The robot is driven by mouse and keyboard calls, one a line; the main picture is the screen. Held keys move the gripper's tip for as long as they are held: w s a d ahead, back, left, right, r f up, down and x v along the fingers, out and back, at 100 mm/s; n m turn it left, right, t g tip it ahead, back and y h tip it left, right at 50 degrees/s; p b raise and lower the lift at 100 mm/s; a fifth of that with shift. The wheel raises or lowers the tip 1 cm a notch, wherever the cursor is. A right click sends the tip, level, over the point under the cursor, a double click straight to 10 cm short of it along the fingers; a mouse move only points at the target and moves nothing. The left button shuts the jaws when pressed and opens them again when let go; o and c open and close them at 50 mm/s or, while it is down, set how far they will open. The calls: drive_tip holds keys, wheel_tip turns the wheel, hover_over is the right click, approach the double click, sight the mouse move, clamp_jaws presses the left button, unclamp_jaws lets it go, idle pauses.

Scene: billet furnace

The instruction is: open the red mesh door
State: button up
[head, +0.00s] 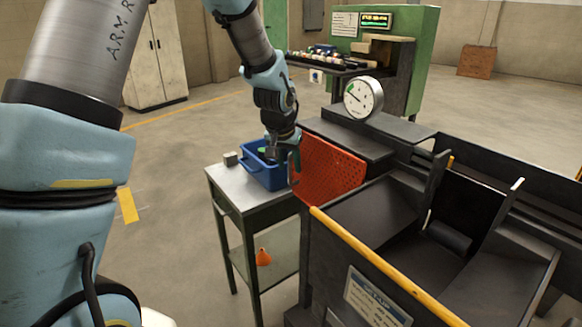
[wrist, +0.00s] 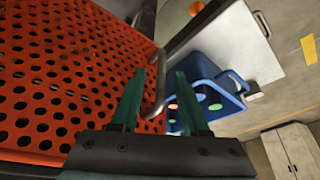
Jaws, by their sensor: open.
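The red mesh door (head: 335,172) is a perforated panel on the near left side of the dark machine. In the head view it stands upright next to the small table and looks shut. My gripper (head: 292,168) is at its left edge, pointing down. In the wrist view the door (wrist: 60,75) fills the left side, and its grey bar handle (wrist: 159,90) shows between the two green fingers of my gripper (wrist: 167,72). The fingers are apart, with a gap on the right of the handle. I cannot tell whether the left finger touches it. The handle is hidden in the head view.
A metal table (head: 247,200) with a blue bin (head: 262,172) stands just left of the door, close to my gripper. A yellow rail (head: 385,268) runs along the machine's near edge. A round gauge (head: 362,98) stands behind. Open floor lies left of the table.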

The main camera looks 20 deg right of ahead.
drive_tip(key=shift+x, duration=1.4)
clamp_jaws()
idle(0.5)
